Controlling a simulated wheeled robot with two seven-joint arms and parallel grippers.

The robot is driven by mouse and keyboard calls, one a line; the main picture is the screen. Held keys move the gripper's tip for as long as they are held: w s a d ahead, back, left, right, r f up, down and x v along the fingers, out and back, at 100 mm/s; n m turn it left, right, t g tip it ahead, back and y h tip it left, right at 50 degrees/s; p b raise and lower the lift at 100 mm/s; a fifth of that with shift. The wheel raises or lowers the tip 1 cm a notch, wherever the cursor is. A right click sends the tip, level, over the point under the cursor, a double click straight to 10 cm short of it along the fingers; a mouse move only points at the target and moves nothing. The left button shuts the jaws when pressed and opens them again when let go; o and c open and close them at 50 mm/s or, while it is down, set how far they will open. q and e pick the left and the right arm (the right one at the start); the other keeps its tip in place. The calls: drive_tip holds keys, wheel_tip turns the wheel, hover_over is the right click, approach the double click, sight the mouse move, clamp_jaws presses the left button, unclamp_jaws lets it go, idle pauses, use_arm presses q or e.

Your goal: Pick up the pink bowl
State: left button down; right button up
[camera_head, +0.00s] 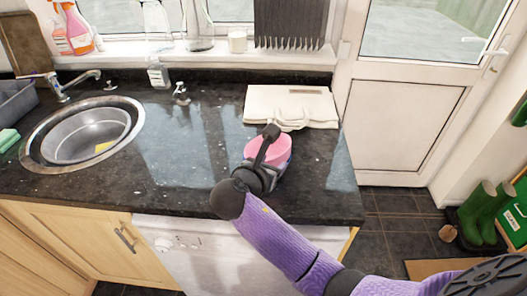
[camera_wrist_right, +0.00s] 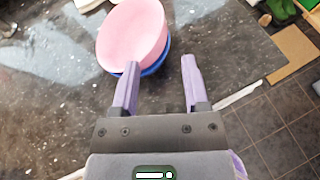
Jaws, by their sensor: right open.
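The pink bowl (camera_head: 268,150) sits on the dark granite counter near its right end, partly hidden behind my right gripper in the head view. In the right wrist view the pink bowl (camera_wrist_right: 132,35) is at the upper left, with a blue bowl (camera_wrist_right: 158,67) showing beneath it. My right gripper (camera_head: 270,135) is over the bowl in the head view. My left gripper is not in view.
A cream folded bag (camera_head: 290,103) lies behind the bowl. A round sink (camera_head: 85,135) is at the left, with a tap (camera_head: 65,85). The counter between sink and bowl is clear. The counter's right edge drops to a tiled floor (camera_head: 395,225).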

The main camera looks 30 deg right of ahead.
sight(287, 149)
drive_tip(key=b+x, duration=0.4)
drive_tip(key=x, duration=0.6)
drive_tip(key=shift+s+d+r, duration=0.1)
drive_tip(key=shift+r, duration=0.05)
drive_tip(key=shift+d, duration=0.1)
drive_tip(key=shift+r, duration=0.1)
drive_tip(key=shift+c, duration=0.2)
clamp_jaws()
idle(0.5)
